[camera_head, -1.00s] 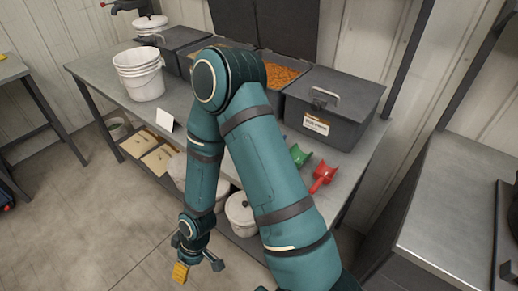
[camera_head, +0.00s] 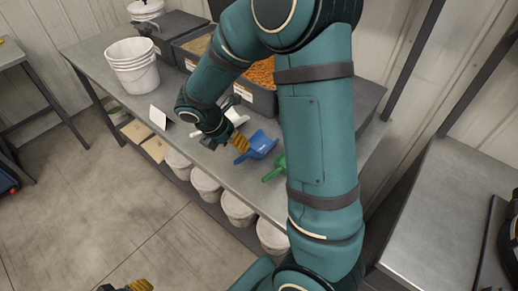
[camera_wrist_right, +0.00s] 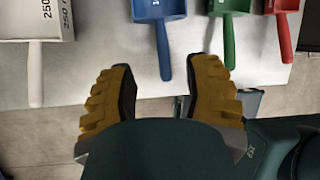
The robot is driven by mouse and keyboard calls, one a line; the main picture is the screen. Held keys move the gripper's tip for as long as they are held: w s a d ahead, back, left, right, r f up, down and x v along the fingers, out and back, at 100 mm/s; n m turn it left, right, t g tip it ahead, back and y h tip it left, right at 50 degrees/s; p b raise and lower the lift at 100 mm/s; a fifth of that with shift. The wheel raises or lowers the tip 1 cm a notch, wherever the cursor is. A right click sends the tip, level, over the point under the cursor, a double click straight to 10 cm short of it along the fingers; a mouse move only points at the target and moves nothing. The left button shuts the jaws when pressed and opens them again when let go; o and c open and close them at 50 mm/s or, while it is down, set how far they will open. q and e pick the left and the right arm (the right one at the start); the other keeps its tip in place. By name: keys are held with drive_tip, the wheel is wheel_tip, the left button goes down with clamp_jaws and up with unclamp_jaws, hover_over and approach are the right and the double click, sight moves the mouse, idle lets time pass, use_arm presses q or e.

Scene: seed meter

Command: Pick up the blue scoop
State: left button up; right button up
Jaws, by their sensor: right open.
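The blue scoop (camera_head: 262,146) lies on the metal bench, its handle toward the bench's front edge. My right gripper (camera_head: 239,143) is at the scoop's left in the head view, over the bench. In the right wrist view the gripper (camera_wrist_right: 158,72) is open, and the blue scoop's handle (camera_wrist_right: 163,52) points in between its two yellow fingertips. Nothing is gripped; I cannot tell the height gap. My left gripper (camera_head: 138,286) shows only partly at the bottom edge of the head view.
The green scoop (camera_head: 278,170) lies right of the blue one; a red scoop (camera_wrist_right: 283,28) is farther right. A white scoop (camera_wrist_right: 36,70) lies at the left. Grain bins (camera_head: 263,73) stand behind; a white bucket stack (camera_head: 135,68) is at the bench's left.

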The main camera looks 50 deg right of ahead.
sight(247, 156)
drive_tip(key=x, duration=0.3)
drive_tip(key=shift+d+f+b, duration=0.15)
drive_tip(key=shift+f+b, duration=0.15)
drive_tip(key=shift+f, duration=0.05)
drive_tip(key=b+x, duration=0.1)
drive_tip(key=x, duration=0.4)
drive_tip(key=shift+s+d+b, duration=0.1)
drive_tip(key=shift+s+b, duration=0.05)
drive_tip(key=shift+b, duration=0.15)
clamp_jaws()
